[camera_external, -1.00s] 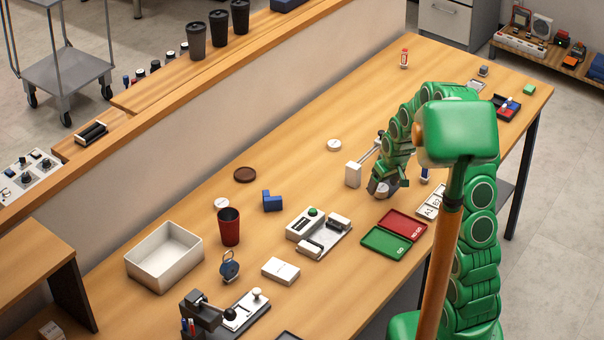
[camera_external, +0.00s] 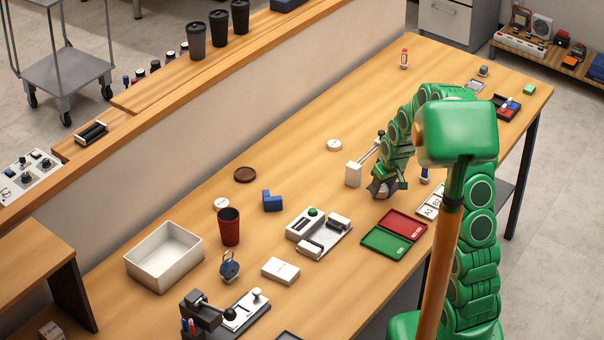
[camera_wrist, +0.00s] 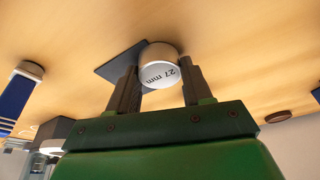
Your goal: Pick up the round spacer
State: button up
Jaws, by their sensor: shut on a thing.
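The round spacer (camera_wrist: 158,66) is a short white cylinder marked "27 mm" on its end face. In the wrist view it sits between the two dark fingers of my gripper (camera_wrist: 160,82), which are shut on it. A dark square pad (camera_wrist: 112,62) lies beside and partly behind the spacer; I cannot tell whether the spacer still touches it. The spacer is hard to make out there.
A red and green GO/NO GO tray (camera_external: 381,244) lies in front of my gripper. White number cards (camera_external: 428,208) and a blue-and-white marker (camera_external: 425,174) are to the right. A white disc (camera_external: 334,145) lies farther back. The table toward the back is mostly clear.

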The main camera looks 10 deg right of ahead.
aim_at(382, 188)
jog(key=shift+r, duration=0.55)
notch_tip(382, 188, up, 2)
jog(key=shift+r, duration=0.2)
jog(key=s+d+r, duration=0.2)
jog(key=s+r, duration=0.7)
jog(key=s, duration=0.4)
jog(key=shift+s+r, duration=0.3)
jog(key=shift+s, duration=0.1)
